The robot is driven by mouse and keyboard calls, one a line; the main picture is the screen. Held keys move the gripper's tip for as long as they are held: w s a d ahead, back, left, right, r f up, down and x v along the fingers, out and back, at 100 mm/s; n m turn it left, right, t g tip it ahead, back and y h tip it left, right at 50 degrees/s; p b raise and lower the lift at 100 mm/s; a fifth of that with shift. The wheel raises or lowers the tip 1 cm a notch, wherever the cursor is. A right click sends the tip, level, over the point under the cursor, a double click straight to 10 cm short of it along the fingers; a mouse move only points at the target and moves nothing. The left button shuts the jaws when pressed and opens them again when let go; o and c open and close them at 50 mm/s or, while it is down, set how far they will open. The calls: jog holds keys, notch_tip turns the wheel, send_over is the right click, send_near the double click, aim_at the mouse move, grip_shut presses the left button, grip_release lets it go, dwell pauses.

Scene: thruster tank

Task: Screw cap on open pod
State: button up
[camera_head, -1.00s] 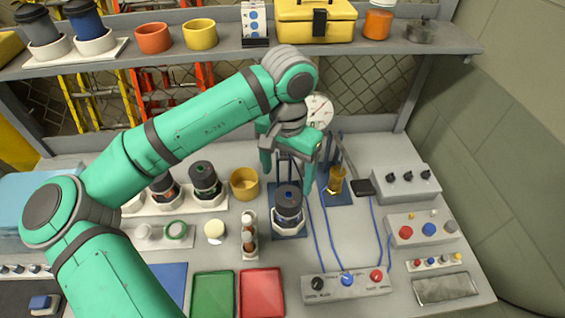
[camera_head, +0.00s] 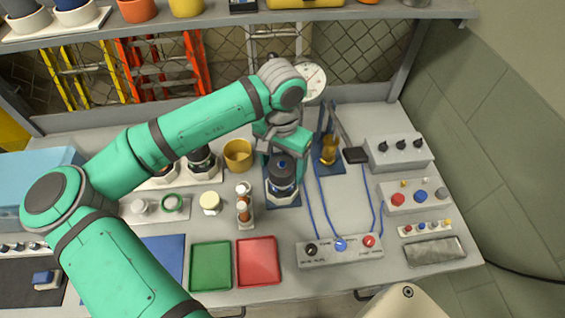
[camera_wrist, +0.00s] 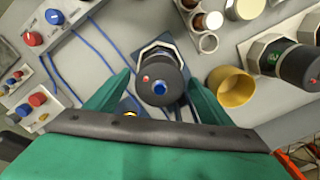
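A dark cylindrical pod (camera_head: 283,172) stands upright in a pale collar on a blue pad. In the wrist view the pod (camera_wrist: 160,78) shows its round dark top with a blue dot and a red spot. My gripper (camera_head: 281,150) is low over it. In the wrist view my gripper (camera_wrist: 158,86) is open, with one green finger on each side of the pod. I cannot tell whether the fingers touch it. I cannot tell whether the dark top is a separate cap. A cream round piece (camera_head: 210,201) and a green ring (camera_head: 172,202) lie to the left.
Other dark pods (camera_head: 201,160) stand in a pale rack at left. A yellow cup (camera_head: 238,154) is close left of the gripper. A brass fitting (camera_head: 329,150), blue cables and a control box (camera_head: 340,250) are to the right. Red (camera_head: 258,261) and green (camera_head: 210,266) trays lie in front.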

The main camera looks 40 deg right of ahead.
jog(key=c, duration=0.8)
jog(key=shift+o, duration=1.1)
jog(key=shift+c, duration=1.1)
jog(key=m, duration=1)
jog(key=shift+m, duration=0.3)
jog(key=m, duration=0.6)
jog(key=shift+m, duration=0.4)
jog(key=o, duration=1.1)
jog(key=shift+c, duration=0.2)
